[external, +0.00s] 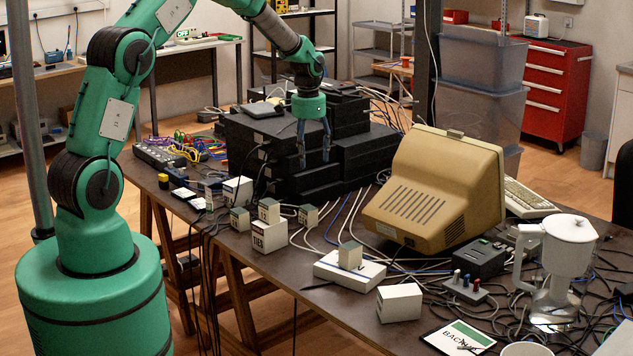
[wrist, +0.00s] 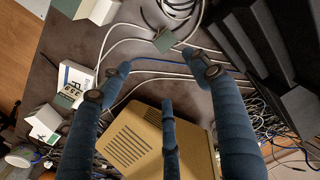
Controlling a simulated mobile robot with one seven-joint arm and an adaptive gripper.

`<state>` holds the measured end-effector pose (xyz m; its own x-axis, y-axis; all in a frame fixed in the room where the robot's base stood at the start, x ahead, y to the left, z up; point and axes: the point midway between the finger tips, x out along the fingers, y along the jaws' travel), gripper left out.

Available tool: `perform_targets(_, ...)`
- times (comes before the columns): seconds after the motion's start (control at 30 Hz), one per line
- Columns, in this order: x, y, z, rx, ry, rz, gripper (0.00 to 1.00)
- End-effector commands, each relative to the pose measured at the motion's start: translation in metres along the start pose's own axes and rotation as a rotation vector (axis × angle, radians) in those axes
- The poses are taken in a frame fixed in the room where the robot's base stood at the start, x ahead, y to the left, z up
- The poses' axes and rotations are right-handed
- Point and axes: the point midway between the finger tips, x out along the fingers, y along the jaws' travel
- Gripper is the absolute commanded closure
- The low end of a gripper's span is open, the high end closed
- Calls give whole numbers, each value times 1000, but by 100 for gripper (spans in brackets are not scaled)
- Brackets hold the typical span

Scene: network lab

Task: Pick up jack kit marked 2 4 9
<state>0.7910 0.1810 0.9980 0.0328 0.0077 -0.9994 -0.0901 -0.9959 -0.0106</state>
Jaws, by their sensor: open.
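Several small grey-green and white boxes that look like jack kits are on the dark table. One (external: 350,255) sits on a white flat device; in the wrist view this box (wrist: 70,91) shows dark digits that I cannot read for certain. Another (external: 308,215) stands alone behind it, and a grey-green box (wrist: 163,40) shows beyond my fingertips in the wrist view. Others (external: 239,219) (external: 269,210) are farther left. I cannot tell which is marked 2 4 9. My gripper (external: 314,160) is open and empty, its blue fingers (wrist: 155,86) spread above the table, in front of the black stacked units.
Black stacked units (external: 345,155) stand close behind my gripper. A beige monitor (external: 435,190) is to the right. The white device (external: 330,270), a larger white box (external: 269,236) and another white box (external: 399,302) lie near the front edge. Loose cables cross the table.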

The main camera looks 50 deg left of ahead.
Motion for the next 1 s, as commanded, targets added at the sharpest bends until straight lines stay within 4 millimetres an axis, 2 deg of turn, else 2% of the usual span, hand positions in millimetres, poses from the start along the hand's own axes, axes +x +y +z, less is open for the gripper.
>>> perform_targets(0.03, 15, -5, -3, 0, -9, 3, 38)
perform_targets(0.1, 31, -10, -6, 2, -18, 6, 38)
perform_targets(0.27, 52, -17, -10, 6, -30, 10, 38)
perform_targets(0.77, 59, -18, -11, 7, -33, 11, 38)
perform_targets(1.0, 80, -18, -10, 7, -34, 11, 38)
